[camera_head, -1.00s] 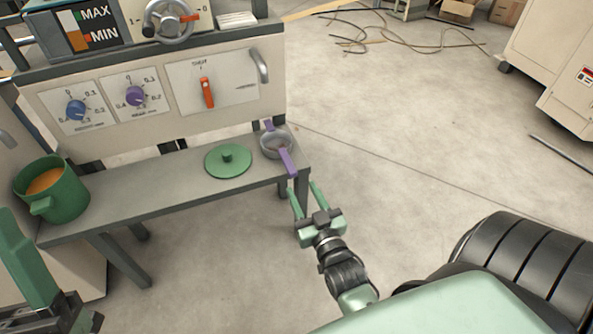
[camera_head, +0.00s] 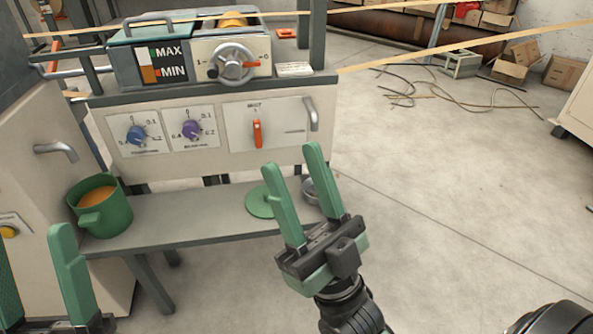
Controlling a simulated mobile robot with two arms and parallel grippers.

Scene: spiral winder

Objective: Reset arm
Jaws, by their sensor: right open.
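My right gripper (camera_head: 291,158) is open and empty. Its two green fingers point up in front of the machine's bench, apart from each other. They partly cover the green lid (camera_head: 259,203) and the grey pan or strainer (camera_head: 310,191) on the bench's right end. The pan's purple handle is hidden. My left gripper (camera_head: 32,238) shows at the lower left edge, with its two green fingers apart and nothing seen between them. It is below and in front of a green pot (camera_head: 105,212) with orange contents on the bench's left end.
The bench (camera_head: 190,215) runs below a panel with a blue knob (camera_head: 136,136), a purple knob (camera_head: 191,130) and an orange switch (camera_head: 257,134). A handwheel (camera_head: 233,64) is above. A cabinet (camera_head: 55,185) stands at left. Cables (camera_head: 430,98) lie behind; the right floor is mostly clear.

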